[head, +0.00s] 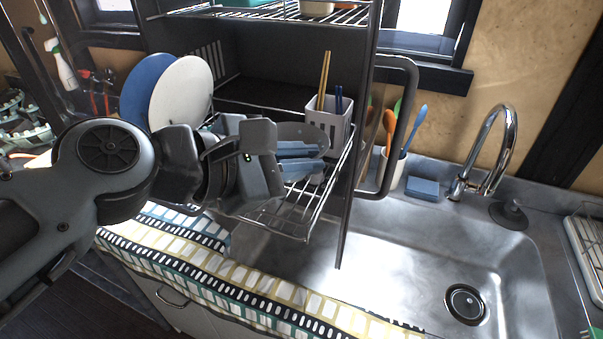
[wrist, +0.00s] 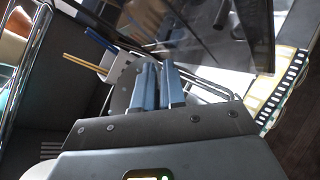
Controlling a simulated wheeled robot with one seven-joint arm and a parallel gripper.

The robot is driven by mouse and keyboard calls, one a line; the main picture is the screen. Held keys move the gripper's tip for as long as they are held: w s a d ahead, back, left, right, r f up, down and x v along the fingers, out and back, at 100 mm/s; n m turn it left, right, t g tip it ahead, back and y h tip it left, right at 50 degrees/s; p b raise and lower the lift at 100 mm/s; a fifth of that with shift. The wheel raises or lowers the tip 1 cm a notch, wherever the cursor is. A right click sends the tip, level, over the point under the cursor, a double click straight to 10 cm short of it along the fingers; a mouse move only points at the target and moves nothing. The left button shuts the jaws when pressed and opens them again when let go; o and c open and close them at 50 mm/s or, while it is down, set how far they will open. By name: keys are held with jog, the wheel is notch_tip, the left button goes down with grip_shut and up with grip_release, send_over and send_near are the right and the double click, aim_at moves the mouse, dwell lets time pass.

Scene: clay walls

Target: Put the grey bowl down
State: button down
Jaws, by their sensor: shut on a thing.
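The grey bowl (head: 305,132) is in the dish rack area, partly hidden behind my gripper's blue fingers. My gripper (head: 318,157) reaches in from the left over the wire rack and is shut on the bowl, with the fingers close together. In the wrist view my gripper (wrist: 158,68) shows its two fingers with a narrow gap. A grey part of the bowl (wrist: 121,92) shows beside them on the left. Whether the bowl touches the rack below is hard to tell.
A wire dish rack (head: 290,217) lies under my gripper. A white utensil holder (head: 329,121) with chopsticks stands right of it. Blue (head: 146,88) and white plates (head: 182,92) stand behind on the left. A dark rack post (head: 357,150) and the sink (head: 420,260) are to the right.

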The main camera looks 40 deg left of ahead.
jog(key=shift+f, duration=1.65)
jog(key=c, duration=1.5)
grip_release()
jog(key=shift+o, duration=0.2)
